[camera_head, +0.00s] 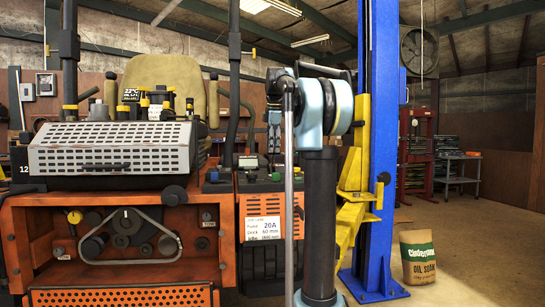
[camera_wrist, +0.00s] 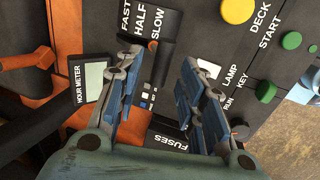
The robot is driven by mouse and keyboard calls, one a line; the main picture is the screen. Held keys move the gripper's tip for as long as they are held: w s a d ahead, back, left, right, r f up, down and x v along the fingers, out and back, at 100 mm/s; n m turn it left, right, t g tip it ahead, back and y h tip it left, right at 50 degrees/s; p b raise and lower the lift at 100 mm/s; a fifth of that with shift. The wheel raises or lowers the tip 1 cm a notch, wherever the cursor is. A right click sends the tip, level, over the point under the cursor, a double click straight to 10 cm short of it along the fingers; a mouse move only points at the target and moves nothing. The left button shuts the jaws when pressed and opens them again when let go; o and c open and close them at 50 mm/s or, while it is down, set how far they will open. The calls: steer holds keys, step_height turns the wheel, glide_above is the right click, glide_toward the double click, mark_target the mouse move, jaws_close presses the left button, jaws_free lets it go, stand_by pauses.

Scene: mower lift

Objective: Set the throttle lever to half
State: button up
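The throttle markings FAST, HALF and SLOW (camera_wrist: 143,18) are printed on the dark control panel (camera_wrist: 215,22) in the wrist view. A dark lever-like part (camera_wrist: 161,62) with a brownish edge lies beside the SLOW end, between my fingers. It looks like the throttle lever, but its exact setting is hard to tell. My gripper (camera_wrist: 160,58) is open, its two blue fingers apart on either side of that part. I cannot tell whether either finger touches it. In the head view the mower's side console (camera_head: 262,183) is partly hidden by my arm.
The orange mower (camera_head: 120,200) stands left of a blue lift post (camera_head: 378,150). Open floor lies to the right.

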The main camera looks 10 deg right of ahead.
mark_target(273, 164)
steer(key=shift+x, duration=1.95)
